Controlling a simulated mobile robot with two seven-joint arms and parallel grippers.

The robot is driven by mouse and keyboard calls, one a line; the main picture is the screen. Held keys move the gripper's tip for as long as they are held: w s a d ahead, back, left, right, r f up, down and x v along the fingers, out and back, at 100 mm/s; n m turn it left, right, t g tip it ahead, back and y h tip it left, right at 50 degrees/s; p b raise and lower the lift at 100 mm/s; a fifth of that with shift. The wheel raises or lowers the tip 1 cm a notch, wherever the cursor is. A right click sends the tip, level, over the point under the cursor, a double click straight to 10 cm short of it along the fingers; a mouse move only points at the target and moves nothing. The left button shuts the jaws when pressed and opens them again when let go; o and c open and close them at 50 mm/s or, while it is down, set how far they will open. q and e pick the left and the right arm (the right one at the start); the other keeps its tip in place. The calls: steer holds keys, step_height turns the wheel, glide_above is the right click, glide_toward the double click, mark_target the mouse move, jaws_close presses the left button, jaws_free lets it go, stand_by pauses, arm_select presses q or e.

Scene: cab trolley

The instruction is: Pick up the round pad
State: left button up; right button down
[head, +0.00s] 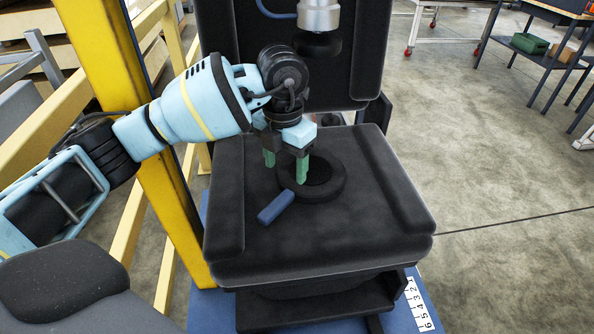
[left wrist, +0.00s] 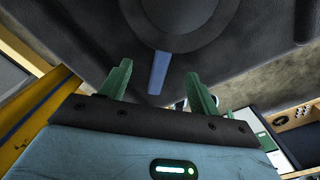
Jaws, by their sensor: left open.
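The round pad (head: 327,194) is a dark disc with a raised rim, lying flat on the black seat cushion (head: 330,235). A blue tab (head: 275,207) sticks out from its near-left side, and the left wrist view shows this tab (left wrist: 159,72) reaching out from the dark disc (left wrist: 180,18). My left gripper (head: 286,174) is open, with green fingers pointing down above the pad's left edge. In the left wrist view its fingertips (left wrist: 158,74) stand either side of the tab, with nothing held. Whether they touch the pad cannot be told. My right gripper is not in view.
The black backrest (head: 262,60) rises behind the pad. A silver cylinder with a black round end (head: 318,42) hangs in front of it. A yellow post (head: 110,60) stands left, near my left arm. The cushion's front and right are clear.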

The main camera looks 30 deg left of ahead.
mark_target(288, 192)
arm_select(q)
steer(key=shift+a, duration=0.15)
steer(key=shift+f, duration=0.1)
steer(key=shift+f, duration=1.2)
steer(key=shift+s+d+f, duration=0.1)
steer(key=shift+d+f, duration=0.15)
steer(key=shift+f, duration=1.05)
steer(key=shift+d+f, duration=0.2)
steer(key=shift+f, duration=1.1)
steer(key=shift+r, duration=0.1)
jaws_close()
